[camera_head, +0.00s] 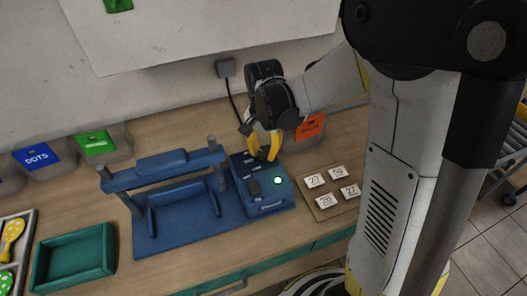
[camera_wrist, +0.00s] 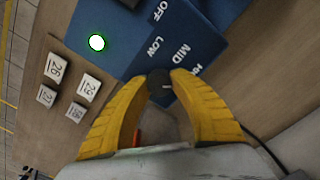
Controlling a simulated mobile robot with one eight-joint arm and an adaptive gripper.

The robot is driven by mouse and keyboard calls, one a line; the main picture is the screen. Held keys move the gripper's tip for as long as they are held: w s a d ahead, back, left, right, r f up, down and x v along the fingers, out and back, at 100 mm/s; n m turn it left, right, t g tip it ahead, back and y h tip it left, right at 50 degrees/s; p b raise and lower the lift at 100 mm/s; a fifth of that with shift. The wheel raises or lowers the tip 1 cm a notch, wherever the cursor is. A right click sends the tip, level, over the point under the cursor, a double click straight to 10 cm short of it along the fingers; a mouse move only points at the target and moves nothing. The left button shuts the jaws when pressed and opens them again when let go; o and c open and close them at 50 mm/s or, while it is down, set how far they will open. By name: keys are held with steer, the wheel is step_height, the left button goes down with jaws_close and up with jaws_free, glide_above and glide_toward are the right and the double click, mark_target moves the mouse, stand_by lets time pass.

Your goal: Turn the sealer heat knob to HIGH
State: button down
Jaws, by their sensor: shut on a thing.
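The sealer (camera_head: 180,205) is a blue frame machine on the bench, with a blue control box (camera_head: 265,198) at its right end. In the wrist view the box top (camera_wrist: 115,25) carries the labels OFF, LOW, MID and a partly hidden one. A dark round knob (camera_wrist: 159,80) with a light pointer mark sits beside these labels. My gripper (camera_wrist: 160,84) has its yellow fingers closed on the knob's two sides. The pointer mark appears to face right, toward the partly hidden label. In the head view my gripper (camera_head: 265,153) is over the back of the box and hides the knob.
A lit green-rimmed lamp (camera_wrist: 97,42) is on the box. Numbered tiles (camera_head: 338,173) lie on a board right of it. An orange-labelled bin (camera_head: 311,127) stands behind my gripper. A green tray (camera_head: 75,258) lies at left. A cord runs to a wall socket (camera_head: 226,68).

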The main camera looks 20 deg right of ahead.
mark_target(264, 152)
steer(key=shift+m, duration=0.6)
steer(key=c, duration=1.1)
jaws_free()
steer(key=shift+o, duration=0.2)
step_height(264, 152, up, 12)
